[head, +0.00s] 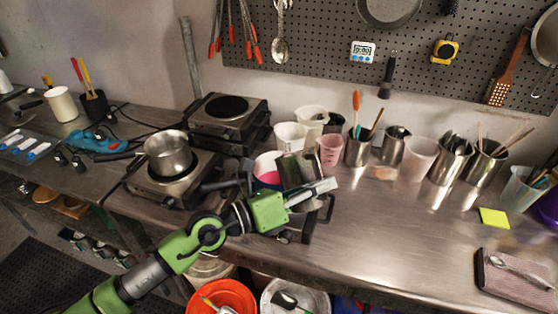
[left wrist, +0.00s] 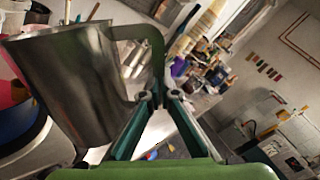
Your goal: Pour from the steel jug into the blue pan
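The steel jug (head: 291,170) is above the table, right beside a round vessel with a pink inside (head: 268,177). Blue shows low on that vessel; I take it for the blue pan but cannot be sure. My left gripper (head: 315,190) is at the jug's handle. In the left wrist view, the jug (left wrist: 75,85) fills the left side and looks tilted. Its handle passes between the fingertips (left wrist: 160,97), which close on it. A blue curved wall (left wrist: 22,125) with pink above it shows at the left edge. The jug's contents are hidden, and no stream is visible. My right gripper is out of view.
A steel saucepan (head: 168,153) sits on a hot plate to the left, with another hot plate (head: 227,108) behind. Several cups and steel tool pots (head: 391,147) line the wall.

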